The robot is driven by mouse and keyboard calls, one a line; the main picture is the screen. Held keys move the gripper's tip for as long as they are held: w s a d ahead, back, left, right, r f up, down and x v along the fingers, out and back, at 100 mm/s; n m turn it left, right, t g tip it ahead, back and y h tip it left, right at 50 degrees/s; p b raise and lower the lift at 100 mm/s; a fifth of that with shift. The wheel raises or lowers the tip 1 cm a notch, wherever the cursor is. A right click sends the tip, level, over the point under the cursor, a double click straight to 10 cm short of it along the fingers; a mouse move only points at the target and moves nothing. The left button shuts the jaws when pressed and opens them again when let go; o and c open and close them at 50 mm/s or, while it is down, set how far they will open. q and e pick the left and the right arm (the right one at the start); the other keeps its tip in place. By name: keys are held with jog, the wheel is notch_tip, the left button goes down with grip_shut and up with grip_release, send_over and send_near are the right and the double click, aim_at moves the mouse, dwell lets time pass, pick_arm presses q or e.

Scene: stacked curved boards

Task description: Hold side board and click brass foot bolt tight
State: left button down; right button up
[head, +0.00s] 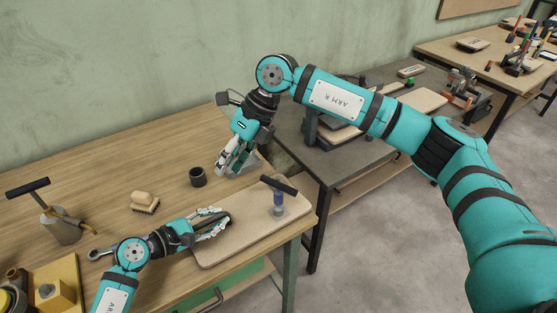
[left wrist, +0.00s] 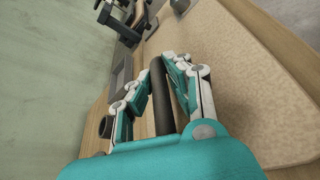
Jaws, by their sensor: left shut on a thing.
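A pale flat board (head: 250,232) lies on the wooden bench near its front right corner. It fills much of the left wrist view (left wrist: 235,75). My left gripper (head: 218,222) is low over the board's left part, its fingers shut on a dark rounded bar (left wrist: 160,95). A blue tool with a black T-shaped handle (head: 278,197) stands upright at the board's right part. My right gripper (head: 237,158) points down behind the board, close to a grey metal piece (head: 250,166); whether its fingers are open or touch it cannot be told. I cannot make out a brass bolt.
A dark cup (head: 197,177) and a wooden brush (head: 145,202) stand behind my left arm. A metal can with a T-handled tool (head: 61,227) is at the left. A grey table (head: 375,156) with boards is at the right. The bench's back middle is clear.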

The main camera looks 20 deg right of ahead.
jog(key=w+a+r+m+t+y, duration=0.25)
jog(key=a+r+y, duration=0.25)
jog(key=r, duration=0.4)
jog(key=w+a+r+m+t+y, duration=0.2)
jog(key=a+r+m+y, duration=0.3)
jog(key=r, duration=0.3)
jog(key=w+d+r+m+t+h, duration=0.2)
jog(key=w+d+r+m+t, duration=0.15)
jog(key=w+m+t, duration=0.35)
jog(key=w+d+r+m+t+h, duration=0.2)
jog(key=w+d+m+t, duration=0.3)
jog(key=m, duration=0.3)
jog(key=w+d+f+m+g+h, duration=0.1)
jog(key=w+d+f+m+h, duration=0.3)
jog(key=d+f+m+h, duration=0.5)
jog(key=m+g+h, duration=0.3)
jog(key=m+g, duration=0.2)
jog(key=g, duration=1)
send_over(278, 183)
jog(key=f, duration=1.6)
jog(key=shift+w+f, duration=0.25)
jog(key=shift+s+f, duration=0.1)
jog(key=shift+s, duration=0.15)
jog(key=shift+f, duration=3.35)
